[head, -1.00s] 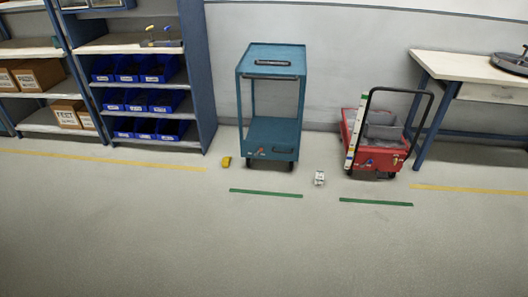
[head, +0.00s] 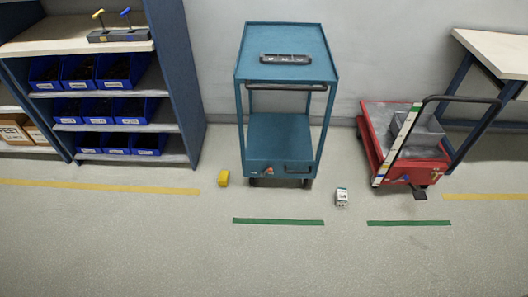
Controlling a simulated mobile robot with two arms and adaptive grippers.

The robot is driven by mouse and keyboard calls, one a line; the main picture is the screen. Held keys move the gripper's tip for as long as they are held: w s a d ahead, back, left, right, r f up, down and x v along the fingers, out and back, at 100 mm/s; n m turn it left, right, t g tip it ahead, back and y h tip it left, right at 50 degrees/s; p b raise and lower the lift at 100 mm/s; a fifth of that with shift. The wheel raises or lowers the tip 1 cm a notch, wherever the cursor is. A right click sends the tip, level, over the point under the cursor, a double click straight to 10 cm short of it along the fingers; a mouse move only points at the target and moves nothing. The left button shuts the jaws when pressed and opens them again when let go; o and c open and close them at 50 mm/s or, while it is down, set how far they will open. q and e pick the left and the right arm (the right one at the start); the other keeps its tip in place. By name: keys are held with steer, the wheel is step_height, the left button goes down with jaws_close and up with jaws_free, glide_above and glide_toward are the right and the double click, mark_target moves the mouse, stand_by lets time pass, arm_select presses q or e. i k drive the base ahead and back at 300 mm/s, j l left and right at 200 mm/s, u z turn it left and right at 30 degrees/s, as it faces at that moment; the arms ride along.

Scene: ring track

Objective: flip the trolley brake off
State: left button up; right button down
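A teal two-shelf trolley (head: 284,74) stands against the wall in the middle of the head view. It has a dark push handle (head: 286,87) at its front top edge and a small orange-red part (head: 268,171) low at its front left. A red platform cart (head: 375,119) with a black push bar stands to its right. A small blue knob (head: 405,178) and a dark pedal-like part (head: 420,194) show at its front. I cannot tell which of these parts is the brake or how it is set. Neither of my grippers is in view.
Green strips (head: 278,222) mark the floor in front. A shelf with blue bins (head: 94,108) stands left, a table (head: 497,52) right. The foreground floor is clear.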

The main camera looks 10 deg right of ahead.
mark_target(269, 170)
steer(key=i+j, duration=0.15)
steer(key=i, duration=0.6)
steer(key=i+j, duration=0.15)
steer(key=i, duration=0.6)
steer(key=j+u, duration=0.05)
